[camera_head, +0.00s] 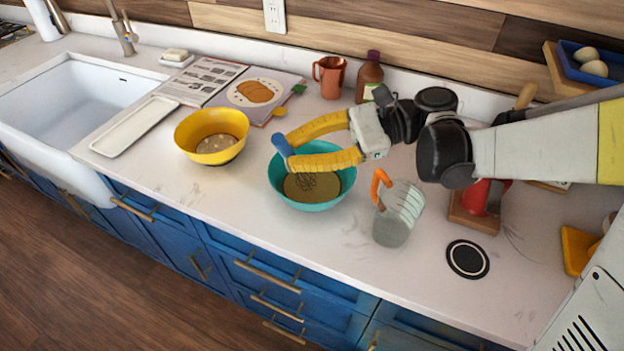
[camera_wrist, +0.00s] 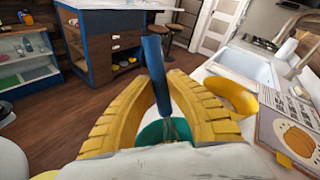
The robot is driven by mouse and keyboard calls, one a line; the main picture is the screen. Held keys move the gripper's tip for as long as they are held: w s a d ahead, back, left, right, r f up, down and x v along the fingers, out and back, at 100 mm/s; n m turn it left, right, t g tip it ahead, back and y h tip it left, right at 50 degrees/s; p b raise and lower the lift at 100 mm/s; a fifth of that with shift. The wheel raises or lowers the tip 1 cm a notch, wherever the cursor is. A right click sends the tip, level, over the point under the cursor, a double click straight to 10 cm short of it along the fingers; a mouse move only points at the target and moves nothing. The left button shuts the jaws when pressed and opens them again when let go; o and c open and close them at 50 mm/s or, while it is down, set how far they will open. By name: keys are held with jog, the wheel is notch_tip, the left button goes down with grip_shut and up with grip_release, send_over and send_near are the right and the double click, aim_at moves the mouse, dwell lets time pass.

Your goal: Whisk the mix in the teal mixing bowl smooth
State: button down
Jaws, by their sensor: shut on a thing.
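The teal mixing bowl (camera_head: 313,204) stands on the white counter with a brownish mix (camera_head: 318,188) in it. My gripper (camera_head: 287,150) is above the bowl with its yellow fingers shut on the blue handle of a whisk (camera_head: 281,145). The whisk slants down into the bowl, and its wires show dark against the mix. In the wrist view the blue whisk handle (camera_wrist: 156,75) stands between the fingers (camera_wrist: 158,108), with part of the teal bowl (camera_wrist: 152,134) below. The fingers hide part of the bowl's rim, and how smooth the mix is cannot be told.
A yellow bowl (camera_head: 184,130) with pale contents stands left of the teal bowl. A clear jug (camera_head: 392,228) with an orange handle stands close on the right. An open cookbook (camera_head: 262,92), a copper pitcher (camera_head: 330,78) and a brown bottle (camera_head: 369,75) are behind. The front counter is clear.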

jog(key=shift+r+p, duration=2)
jog(key=shift+r, duration=0.85)
notch_tip(320, 180, up, 5)
jog(key=p, duration=0.4)
